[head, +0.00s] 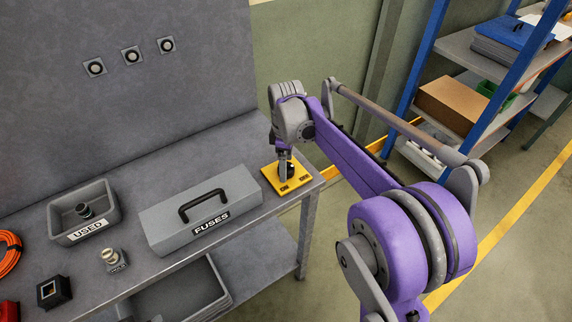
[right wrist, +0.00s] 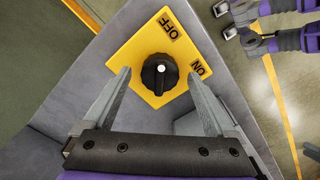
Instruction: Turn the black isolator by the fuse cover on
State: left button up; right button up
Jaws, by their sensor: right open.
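In the head view the yellow plate (head: 269,177) lies at the table's right end, just right of the fuse cover, a grey box (head: 237,187) with a black handle and a FUSES label. My right gripper (head: 284,152) is over the knob, pointing down, and hides part of it. In the right wrist view my right gripper (right wrist: 160,76) is open, its fingers either side of the knob with gaps. My left gripper is not visible.
A grey USED tray (head: 109,205) holds a dark round part. A small metal part (head: 113,258) and a black square part (head: 53,291) are on the table's left. The wall panel stands behind. A blue shelf rack (head: 420,60) is at the right.

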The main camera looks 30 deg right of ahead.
jog(key=shift+f, duration=0.35)
jog(key=c, duration=1.4)
